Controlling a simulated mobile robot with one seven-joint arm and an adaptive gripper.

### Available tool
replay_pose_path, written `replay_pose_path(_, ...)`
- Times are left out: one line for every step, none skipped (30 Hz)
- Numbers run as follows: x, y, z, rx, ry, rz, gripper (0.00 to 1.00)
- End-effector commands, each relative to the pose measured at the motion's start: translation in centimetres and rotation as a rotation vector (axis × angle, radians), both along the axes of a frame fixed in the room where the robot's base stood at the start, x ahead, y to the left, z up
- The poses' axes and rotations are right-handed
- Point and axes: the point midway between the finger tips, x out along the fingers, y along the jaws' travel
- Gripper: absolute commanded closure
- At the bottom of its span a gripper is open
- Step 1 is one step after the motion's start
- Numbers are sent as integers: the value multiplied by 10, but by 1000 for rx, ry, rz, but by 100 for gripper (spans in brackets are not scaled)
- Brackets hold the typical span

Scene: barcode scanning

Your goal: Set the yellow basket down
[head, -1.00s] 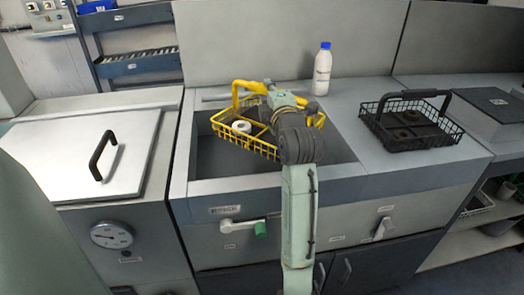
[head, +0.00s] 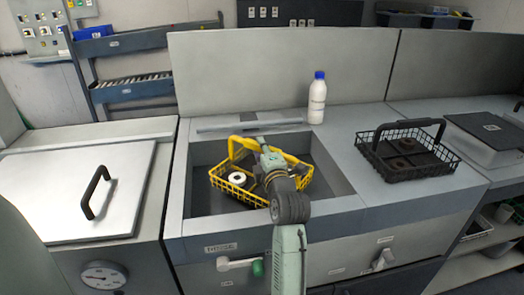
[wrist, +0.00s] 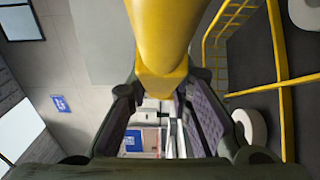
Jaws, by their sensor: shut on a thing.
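The yellow basket (head: 222,187) is a wire basket with a yellow handle, and it is inside the recessed basin (head: 203,205) in the counter. It looks about level; I cannot tell if its underside touches the basin floor. A white ring-shaped roll (head: 238,178) lies in its left part, and darker items in it are partly hidden by my arm. My gripper (head: 262,146) is shut on the basket's handle. In the wrist view, the thick yellow handle (wrist: 165,40) runs between the fingers of my gripper (wrist: 163,88), with the basket's wires (wrist: 283,100) at the right.
A white bottle with a blue cap (head: 317,98) stands behind the basin. A black wire basket (head: 412,160) with brown rings sits on the counter to the right. A lidded box with a black handle (head: 80,190) is at the left.

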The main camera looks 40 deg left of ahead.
Motion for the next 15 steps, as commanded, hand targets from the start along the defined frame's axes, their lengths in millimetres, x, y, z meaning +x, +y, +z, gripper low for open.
replay_pose_path(-1, 0, -2, 4, -2, 1, 100)
replay_pose_path(-1, 0, -4, 5, -3, 1, 100)
replay_pose_path(-1, 0, -7, 5, -4, 0, 100)
replay_pose_path(-1, 0, -8, 6, -4, 0, 100)
replay_pose_path(-1, 0, -9, 5, -5, 0, 100)
replay_pose_path(-1, 0, -9, 6, -6, 0, 100)
replay_pose_path(-1, 0, -9, 5, -6, 0, 100)
replay_pose_path(-1, 0, -9, 6, -6, 0, 100)
replay_pose_path(-1, 0, -9, 6, -6, 0, 100)
replay_pose_path(-1, 0, -9, 6, -6, 0, 100)
replay_pose_path(-1, 0, -9, 6, -6, 0, 100)
replay_pose_path(-1, 0, -9, 6, -6, 0, 100)
replay_pose_path(-1, -1, -10, 6, -6, -1, 100)
replay_pose_path(-1, -1, -12, 6, -6, -1, 100)
replay_pose_path(0, -1, -13, 6, -6, -1, 100)
